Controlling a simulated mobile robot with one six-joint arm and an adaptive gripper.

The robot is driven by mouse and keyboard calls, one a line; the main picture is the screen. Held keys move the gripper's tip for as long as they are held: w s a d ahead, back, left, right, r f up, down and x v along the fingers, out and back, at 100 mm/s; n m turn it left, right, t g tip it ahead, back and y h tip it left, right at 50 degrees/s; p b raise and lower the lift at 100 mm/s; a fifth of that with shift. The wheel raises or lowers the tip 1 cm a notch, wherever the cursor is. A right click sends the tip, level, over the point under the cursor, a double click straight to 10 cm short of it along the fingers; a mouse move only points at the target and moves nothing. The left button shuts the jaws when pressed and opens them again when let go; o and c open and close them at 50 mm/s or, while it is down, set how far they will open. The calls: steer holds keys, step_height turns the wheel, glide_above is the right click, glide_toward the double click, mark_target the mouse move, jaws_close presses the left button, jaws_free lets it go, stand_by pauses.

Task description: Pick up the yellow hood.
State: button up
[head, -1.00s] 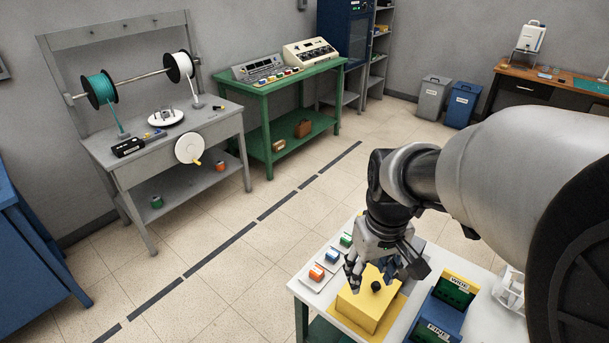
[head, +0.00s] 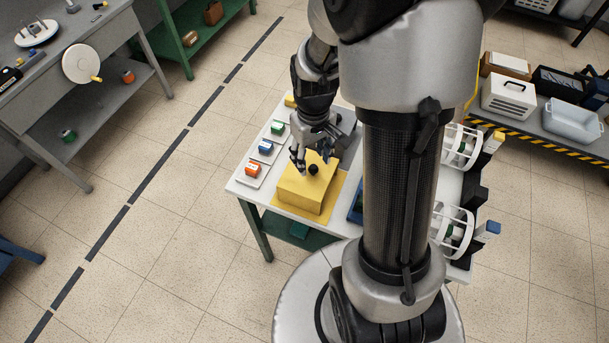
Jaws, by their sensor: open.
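The yellow hood (head: 301,190) is a box-shaped cover with a round black knob (head: 313,169) on top. It sits on a yellow mat (head: 338,186) at the near left part of the white table (head: 250,187). My gripper (head: 317,163) is open, with its fingers pointing down over the top of the hood, around or just behind the knob. Whether the fingers touch the knob or the hood cannot be told.
Small orange (head: 253,169), blue (head: 265,147) and green (head: 277,128) coils stand on white plates along the table's left edge. White reels (head: 453,230) stand at the right. My arm hides the table's middle. Floor is free on the left.

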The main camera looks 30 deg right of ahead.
mark_target(313, 165)
steer(key=shift+w+d+f+b, duration=0.15)
steer(key=shift+f+b, duration=0.35)
steer(key=shift+f, duration=0.85)
steer(key=shift+w+d+f+b, duration=0.15)
steer(key=shift+f+b, duration=0.3)
steer(key=shift+f, duration=0.9)
steer(key=shift+s, duration=0.1)
steer(key=shift+c, duration=0.3)
jaws_close()
